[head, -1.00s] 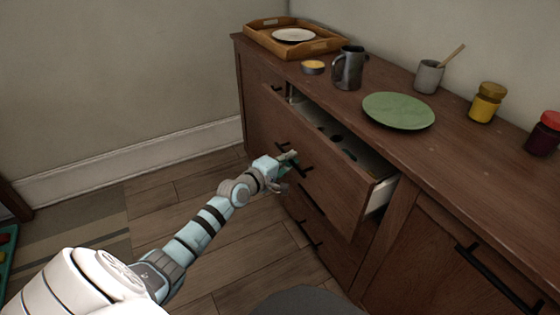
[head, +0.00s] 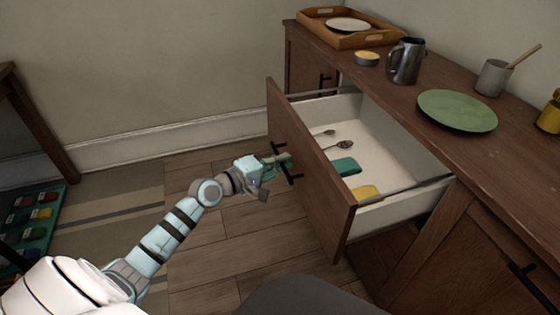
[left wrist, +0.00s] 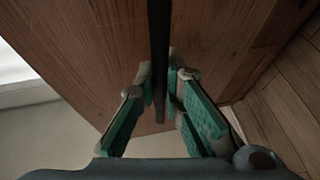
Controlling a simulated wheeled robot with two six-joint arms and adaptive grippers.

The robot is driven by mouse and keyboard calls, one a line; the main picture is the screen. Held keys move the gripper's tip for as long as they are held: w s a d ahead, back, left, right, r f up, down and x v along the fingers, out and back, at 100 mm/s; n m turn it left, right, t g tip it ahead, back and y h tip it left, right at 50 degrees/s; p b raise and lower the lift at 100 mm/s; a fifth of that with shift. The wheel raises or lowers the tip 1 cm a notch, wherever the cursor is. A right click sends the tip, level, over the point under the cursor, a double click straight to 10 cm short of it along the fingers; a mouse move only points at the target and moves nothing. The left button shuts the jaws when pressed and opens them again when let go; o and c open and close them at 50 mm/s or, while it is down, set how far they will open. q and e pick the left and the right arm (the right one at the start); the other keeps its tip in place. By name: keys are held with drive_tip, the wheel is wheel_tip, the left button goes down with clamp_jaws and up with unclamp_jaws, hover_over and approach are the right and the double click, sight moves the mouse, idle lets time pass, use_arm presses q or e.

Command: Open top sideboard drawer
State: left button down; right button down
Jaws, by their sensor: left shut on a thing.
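The top drawer (head: 310,185) of the brown wooden sideboard (head: 470,250) stands well open, its white inside showing. My left gripper (head: 278,165) is at the drawer's front and shut on the black bar handle (head: 287,163). In the left wrist view the handle (left wrist: 159,50) runs down between the two green-padded fingers (left wrist: 160,95), against the wooden drawer front (left wrist: 105,50). In the drawer lie spoons (head: 345,145), a teal item (head: 345,167) and a yellow item (head: 366,192). My right gripper is not in view.
On the sideboard top stand a wooden tray with a plate (head: 348,24), a small yellow-filled dish (head: 367,58), a dark jug (head: 406,62), a green plate (head: 457,110), a grey cup (head: 492,77) and a yellow jar (head: 550,113). Floor (head: 220,240) left of the drawer is clear.

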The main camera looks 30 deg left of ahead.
use_arm(q)
drive_tip(key=c, duration=1.7)
unclamp_jaws()
drive_tip(key=shift+s+a, duration=0.1)
drive_tip(key=v, duration=0.7)
drive_tip(key=shift+s+r, duration=0.1)
drive_tip(key=shift+s, duration=0.1)
